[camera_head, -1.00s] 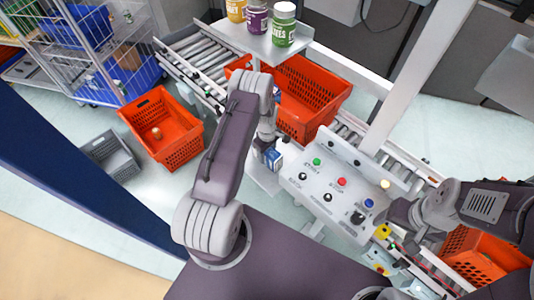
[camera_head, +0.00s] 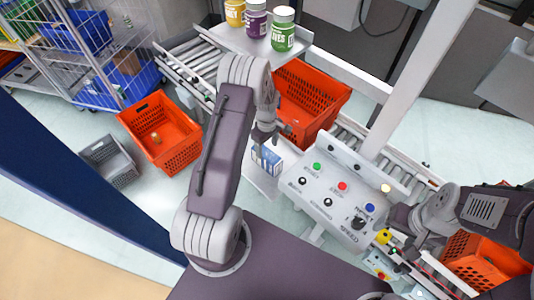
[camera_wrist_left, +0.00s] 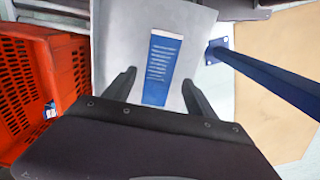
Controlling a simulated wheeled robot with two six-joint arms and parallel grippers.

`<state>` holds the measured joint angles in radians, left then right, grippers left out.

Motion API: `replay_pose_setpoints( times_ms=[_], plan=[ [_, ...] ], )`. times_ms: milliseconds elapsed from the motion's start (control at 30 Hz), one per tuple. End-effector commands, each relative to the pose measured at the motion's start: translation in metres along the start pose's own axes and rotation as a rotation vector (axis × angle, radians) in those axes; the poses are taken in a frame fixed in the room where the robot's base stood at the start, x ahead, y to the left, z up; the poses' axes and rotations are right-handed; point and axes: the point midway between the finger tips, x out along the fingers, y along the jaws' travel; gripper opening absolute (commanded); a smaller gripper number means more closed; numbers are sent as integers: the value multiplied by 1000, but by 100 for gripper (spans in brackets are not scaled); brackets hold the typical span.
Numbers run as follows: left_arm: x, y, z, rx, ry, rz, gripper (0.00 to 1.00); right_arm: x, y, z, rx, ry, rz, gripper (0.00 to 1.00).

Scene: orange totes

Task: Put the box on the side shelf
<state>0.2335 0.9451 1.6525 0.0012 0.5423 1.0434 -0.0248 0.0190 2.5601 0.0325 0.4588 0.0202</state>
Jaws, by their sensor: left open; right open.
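The box is small, blue and white (camera_head: 266,159). It stands on the pale side shelf (camera_head: 262,181) beside the control panel. In the left wrist view the box (camera_wrist_left: 161,68) shows its narrow blue face with white print, on the grey-white shelf plate (camera_wrist_left: 112,30). My left gripper (camera_head: 265,136) is just above the box. In the wrist view its two fingers are apart on either side of the box, with gaps to it. My right gripper (camera_head: 394,232) is low beside the control panel, partly hidden by its own arm, open, with nothing seen in it.
The control panel (camera_head: 320,192) with coloured buttons is right of the shelf. An orange tote (camera_head: 312,98) sits on the roller conveyor behind. Bottles stand on an upper shelf (camera_head: 235,40). Another orange tote (camera_head: 165,130) and a grey crate (camera_head: 109,160) are on the floor at left.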

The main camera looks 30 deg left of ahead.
Motion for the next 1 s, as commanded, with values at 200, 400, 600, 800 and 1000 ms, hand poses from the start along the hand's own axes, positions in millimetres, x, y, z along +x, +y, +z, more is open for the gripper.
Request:
replay_pose_setpoints(
  times_ms=[200,400,600,800,1000],
  plan=[
    [-88,-31,64,498,25,43,65,0,0,0,0,0,0,69],
    [-141,-102,130,1046,62,74,65,0,0,0,0,0,0,69],
    [-150,-135,150,1253,77,81,65,0,0,0,0,0,0,69],
    [-150,-136,150,1256,76,80,65,0,0,0,0,0,0,69],
    [-150,-136,149,1255,76,80,65,0,0,0,0,0,0,69]
  ],
)
